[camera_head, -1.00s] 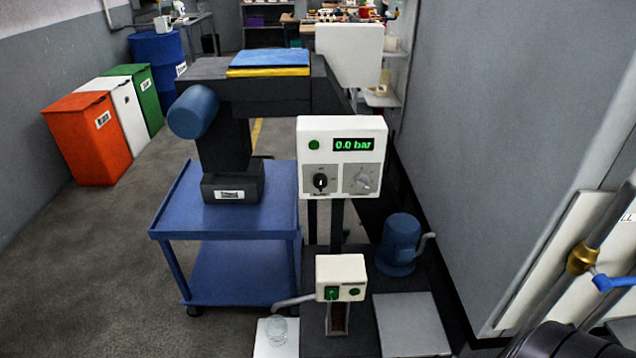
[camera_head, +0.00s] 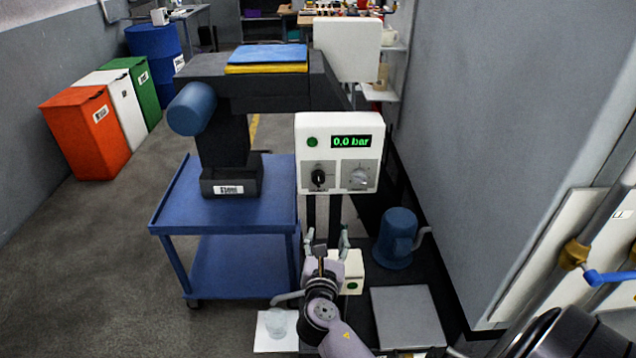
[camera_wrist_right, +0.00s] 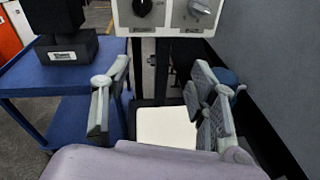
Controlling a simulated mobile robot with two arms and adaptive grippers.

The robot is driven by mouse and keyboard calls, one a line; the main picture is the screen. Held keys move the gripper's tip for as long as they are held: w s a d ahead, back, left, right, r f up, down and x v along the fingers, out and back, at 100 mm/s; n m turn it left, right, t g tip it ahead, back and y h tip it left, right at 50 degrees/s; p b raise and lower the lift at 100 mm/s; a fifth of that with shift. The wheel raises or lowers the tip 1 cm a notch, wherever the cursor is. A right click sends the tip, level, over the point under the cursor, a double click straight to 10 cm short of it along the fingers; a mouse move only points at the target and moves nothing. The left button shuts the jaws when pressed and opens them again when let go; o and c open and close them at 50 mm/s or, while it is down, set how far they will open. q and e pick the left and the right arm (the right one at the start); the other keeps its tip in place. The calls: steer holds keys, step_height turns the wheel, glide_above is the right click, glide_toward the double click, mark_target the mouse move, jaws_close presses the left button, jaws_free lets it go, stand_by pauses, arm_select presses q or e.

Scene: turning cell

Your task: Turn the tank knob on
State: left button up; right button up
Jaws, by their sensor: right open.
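A white control panel (camera_head: 337,122) faces me on a dark stand. Its display (camera_head: 351,141) reads 0.0 bar beside a green button or lamp (camera_head: 312,143). Below sit a black knob (camera_head: 318,177) on the left and a light grey knob (camera_head: 359,176) on the right; their labels are too small to read. Both knobs (camera_wrist_right: 143,7) (camera_wrist_right: 199,8) also show at the top of the right wrist view. My right gripper (camera_head: 326,240) is open and empty, below the panel and apart from both knobs. My left gripper is not in view.
A small white box with green buttons (camera_head: 353,270) is partly hidden behind my right gripper. A blue pump-like body (camera_head: 397,240) stands to the right, near the grey wall (camera_head: 500,130). A blue cart (camera_head: 225,222) stands left of the stand.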

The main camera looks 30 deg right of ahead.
steer(key=w+r+n+t, duration=0.1)
steer(key=w+r+n, duration=0.1)
steer(key=w+n, duration=0.15)
steer(key=n, duration=0.2)
glide_toward(318, 183)
steer(key=shift+m+t, duration=0.25)
steer(key=shift+t, duration=0.15)
steer(key=x, duration=1)
steer(key=shift+s+d+f, duration=0.1)
steer(key=shift+f, duration=0.05)
steer(key=c, duration=1.2)
steer(key=shift+o, duration=0.2)
